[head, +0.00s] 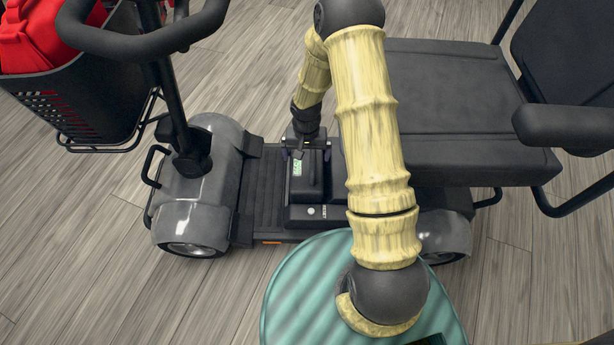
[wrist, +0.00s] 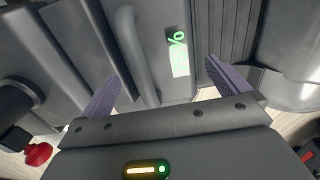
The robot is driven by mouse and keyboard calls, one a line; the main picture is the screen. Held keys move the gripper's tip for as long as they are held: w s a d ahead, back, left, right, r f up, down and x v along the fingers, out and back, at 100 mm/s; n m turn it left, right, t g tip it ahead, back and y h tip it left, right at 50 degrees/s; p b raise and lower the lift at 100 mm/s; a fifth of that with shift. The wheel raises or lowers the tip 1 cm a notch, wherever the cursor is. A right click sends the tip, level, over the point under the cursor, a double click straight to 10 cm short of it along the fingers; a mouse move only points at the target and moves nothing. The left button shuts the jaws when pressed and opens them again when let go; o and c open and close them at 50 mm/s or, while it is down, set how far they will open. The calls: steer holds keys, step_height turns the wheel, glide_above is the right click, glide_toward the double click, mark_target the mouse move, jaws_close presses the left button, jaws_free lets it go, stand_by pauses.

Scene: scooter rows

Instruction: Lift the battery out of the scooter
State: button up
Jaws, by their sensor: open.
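The scooter (head: 199,205) stands side-on, its grey front cowl at left and its seat at right. The battery (head: 311,178) is a dark box with a green charge display, seated in a dark bay (head: 300,216) on the footboard. In the wrist view the battery (wrist: 161,25) shows a raised bar handle (wrist: 132,45) beside the lit percent display. My gripper (head: 304,146) is over the far end of the battery. In the wrist view my gripper (wrist: 162,75) is open, with its purple fingers apart; the handle and display appear between them. Contact cannot be told.
The seat (head: 450,95) overhangs close to the right of the battery. The steering column (head: 170,90) and a basket (head: 85,100) with a red bag (head: 32,38) are at left. A red knob (wrist: 38,154) shows lower left in the wrist view. Open wood floor lies front left.

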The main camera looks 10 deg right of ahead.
mark_target(307, 166)
steer(key=f+b, duration=0.4)
steer(key=f, duration=0.1)
steer(key=shift+s+f, duration=0.1)
steer(key=shift+s, duration=0.2)
steer(key=shift+c, duration=0.4)
steer(key=shift+w, duration=0.1)
steer(key=c, duration=1.6)
steer(key=shift+r, duration=0.2)
step_height(307, 166, up, 28)
steer(key=p, duration=1.4)
steer(key=shift+f, duration=0.1)
